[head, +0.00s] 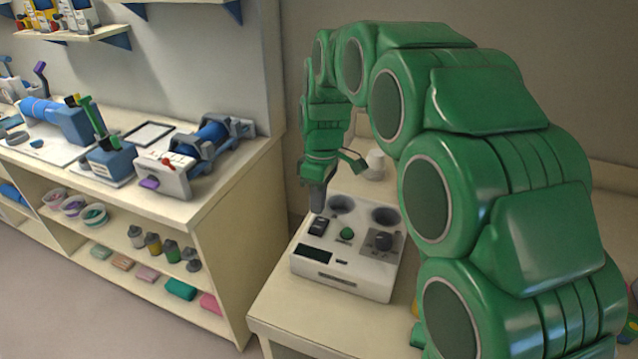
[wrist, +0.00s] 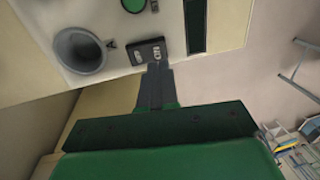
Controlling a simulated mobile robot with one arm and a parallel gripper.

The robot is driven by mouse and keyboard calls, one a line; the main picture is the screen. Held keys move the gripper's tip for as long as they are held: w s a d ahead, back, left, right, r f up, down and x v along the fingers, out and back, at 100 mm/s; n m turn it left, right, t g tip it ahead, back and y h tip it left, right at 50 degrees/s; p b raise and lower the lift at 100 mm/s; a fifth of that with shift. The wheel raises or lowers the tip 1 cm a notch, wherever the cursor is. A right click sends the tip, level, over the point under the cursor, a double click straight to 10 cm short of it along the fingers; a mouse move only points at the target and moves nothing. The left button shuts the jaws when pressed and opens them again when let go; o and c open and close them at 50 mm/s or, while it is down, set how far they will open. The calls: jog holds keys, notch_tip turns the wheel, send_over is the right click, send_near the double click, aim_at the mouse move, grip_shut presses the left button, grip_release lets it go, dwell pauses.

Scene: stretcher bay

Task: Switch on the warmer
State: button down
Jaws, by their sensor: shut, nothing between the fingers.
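The warmer (head: 343,285) is a white box on the pale table, with two round wells at its back, a green button (head: 347,234), a dark knob (head: 382,240) and a dark display (head: 313,254). A black rocker switch (head: 318,226) sits at its left side. My gripper (head: 317,208) is shut and empty, pointing down just over the switch. In the wrist view the fingertips (wrist: 156,68) are at the edge of the switch (wrist: 147,52), with light marks on its face. I cannot tell whether they touch it or which way it is set.
A small white container (head: 375,164) stands behind the warmer. To the left is a shelf unit (head: 235,200) with machines on top and bottles and coloured blocks below. A gap of floor separates it from the table (head: 272,308). My green arm covers the right side.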

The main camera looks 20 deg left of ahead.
aim_at(316, 227)
jog(key=shift+s+f, duration=0.15)
jog(key=shift+f, duration=0.9)
jog(key=shift+s+f, duration=0.15)
jog(key=shift+f, duration=0.9)
jog(key=shift+s, duration=0.1)
jog(key=shift+s+f, duration=0.1)
jog(key=shift+f, duration=0.1)
jog(key=shift+w+r, duration=0.3)
jog(key=shift+w, duration=0.6)
notch_tip(316, 227, up, 14)
jog(key=s, duration=0.2)
